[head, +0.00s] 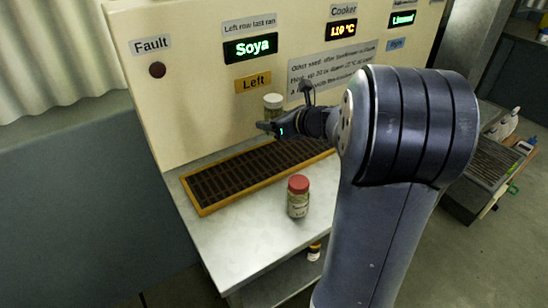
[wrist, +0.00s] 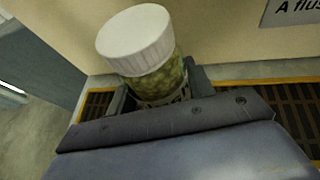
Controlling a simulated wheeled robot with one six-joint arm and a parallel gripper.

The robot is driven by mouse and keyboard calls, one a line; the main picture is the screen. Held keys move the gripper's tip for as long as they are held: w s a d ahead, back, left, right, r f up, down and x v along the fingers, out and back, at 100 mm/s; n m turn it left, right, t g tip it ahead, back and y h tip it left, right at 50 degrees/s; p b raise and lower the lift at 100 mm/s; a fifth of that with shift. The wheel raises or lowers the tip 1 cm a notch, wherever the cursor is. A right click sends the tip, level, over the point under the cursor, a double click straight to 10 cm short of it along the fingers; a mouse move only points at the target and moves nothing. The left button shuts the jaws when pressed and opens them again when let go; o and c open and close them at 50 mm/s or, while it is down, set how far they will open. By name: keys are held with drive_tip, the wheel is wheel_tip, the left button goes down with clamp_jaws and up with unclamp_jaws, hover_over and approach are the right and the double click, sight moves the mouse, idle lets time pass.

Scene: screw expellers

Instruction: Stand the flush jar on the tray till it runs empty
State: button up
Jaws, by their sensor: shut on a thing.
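A jar with a white lid (head: 273,101) and greenish contents is between the fingers of my gripper (head: 272,127), in front of the cream panel. In the wrist view the jar (wrist: 148,58) looks upright or slightly tilted, lid up, with a finger on each side. My gripper (wrist: 160,100) is shut on it. The slatted dark tray (head: 240,180) with an orange rim lies below, along the panel's foot. The gripper hides the jar's base, so I cannot tell whether it touches the tray. A second jar, with a red lid (head: 298,184), stands on the metal bench in front of the tray.
The metal bench (head: 232,245) is clear left of the red-lidded jar. A small dark bottle (head: 314,252) sits on the lower shelf.

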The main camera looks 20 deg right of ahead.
sight(269, 160)
drive_tip(key=shift+w+a+f, duration=0.1)
drive_tip(key=shift+w+a, duration=0.1)
drive_tip(key=shift+a, duration=0.2)
wheel_tip(269, 160, down, 10)
drive_tip(key=b, duration=0.3)
drive_tip(key=shift+a+r, duration=0.1)
drive_tip(key=shift+r, duration=0.1)
drive_tip(key=shift+f+b, duration=0.2)
drive_tip(key=shift+b, duration=0.1)
drive_tip(key=o, duration=1.1)
drive_tip(key=shift+o, duration=0.2)
drive_tip(key=shift+r, duration=0.15)
drive_tip(key=shift+r+p, duration=0.2)
drive_tip(key=shift+p, duration=0.1)
drive_tip(key=p+v, duration=0.1)
drive_tip(key=v, duration=1)
drive_tip(key=shift+s+d, duration=0.3)
drive_tip(key=shift+s, duration=0.1)
